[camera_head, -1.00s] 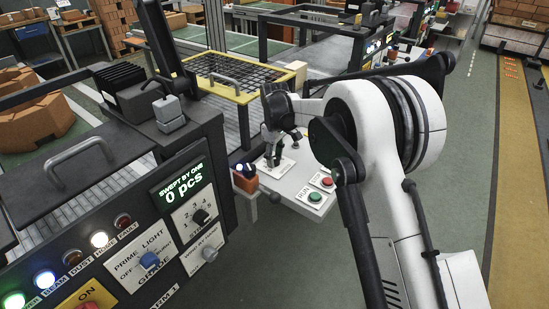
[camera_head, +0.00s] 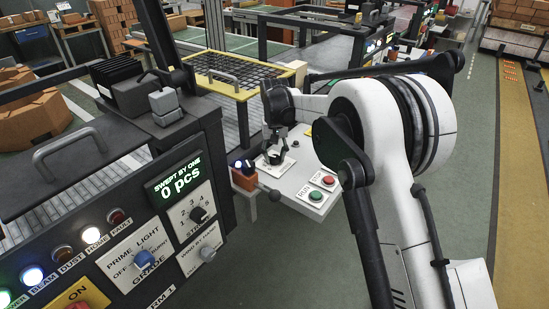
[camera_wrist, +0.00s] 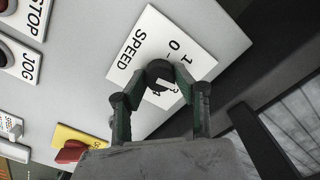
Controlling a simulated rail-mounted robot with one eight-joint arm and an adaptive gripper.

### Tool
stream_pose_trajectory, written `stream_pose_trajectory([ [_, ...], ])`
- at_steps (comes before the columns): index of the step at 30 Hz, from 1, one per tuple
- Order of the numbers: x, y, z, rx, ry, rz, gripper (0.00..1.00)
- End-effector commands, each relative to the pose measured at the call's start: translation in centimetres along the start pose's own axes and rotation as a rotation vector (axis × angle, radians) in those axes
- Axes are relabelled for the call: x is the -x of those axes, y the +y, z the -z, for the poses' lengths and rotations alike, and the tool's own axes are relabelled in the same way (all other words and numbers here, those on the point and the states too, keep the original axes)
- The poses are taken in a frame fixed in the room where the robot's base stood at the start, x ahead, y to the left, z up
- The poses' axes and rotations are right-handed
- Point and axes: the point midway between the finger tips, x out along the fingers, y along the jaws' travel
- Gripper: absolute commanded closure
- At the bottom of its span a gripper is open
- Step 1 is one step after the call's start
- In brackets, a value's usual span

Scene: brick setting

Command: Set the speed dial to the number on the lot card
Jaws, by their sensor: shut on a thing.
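My gripper (camera_head: 274,150) reaches down over the far end of a small side panel in the head view. In the wrist view my gripper (camera_wrist: 162,82) is shut around the dark speed dial (camera_wrist: 159,68). The white SPEED plate (camera_wrist: 150,38) shows "1" and "0" beside the dial; other marks are partly covered by the fingers. The dial's pointer cannot be read clearly. The plate also shows in the head view (camera_head: 266,165), partly under the gripper. I cannot make out a lot card in either view.
A green button (camera_head: 316,196) and a red button (camera_head: 328,181) sit nearer on the side panel (camera_head: 296,181). The wrist view shows a red switch (camera_wrist: 70,152) on a yellow plate. The large console (camera_head: 215,142) stands left.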

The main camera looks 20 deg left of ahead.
Motion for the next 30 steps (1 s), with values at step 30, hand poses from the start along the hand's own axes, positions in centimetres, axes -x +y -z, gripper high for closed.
stream_pose_trajectory([
  [30, 0.06, 0.09, -0.01, -0.54, 0.001, 0.0, 0.98],
])
